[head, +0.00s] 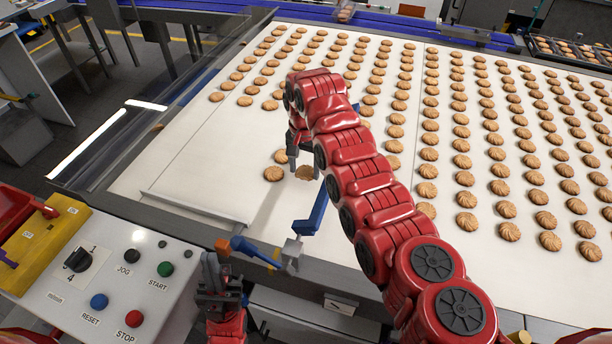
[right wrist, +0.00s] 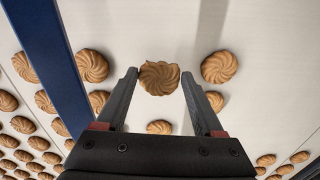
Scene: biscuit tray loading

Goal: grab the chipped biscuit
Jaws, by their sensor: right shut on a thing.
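The chipped biscuit (right wrist: 159,77) is round, brown and swirled, with an uneven edge, in the right wrist view. It sits between the fingertips of my right gripper (right wrist: 160,82), which is shut on it. In the head view my right gripper (head: 305,168) reaches down at the near part of the pale belt (head: 200,165), and the biscuit (head: 305,174) shows partly below its fingers. My left gripper (head: 222,285) is low in the head view, in front of the belt and away from the biscuits. Its finger opening is not clear.
Rows of whole biscuits (head: 430,154) cover the belt's middle and right. Two loose biscuits (head: 273,174) lie left of my right gripper. A blue bar (head: 313,214) with a metal bracket stands at the belt's near edge. A button panel (head: 110,280) is at lower left.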

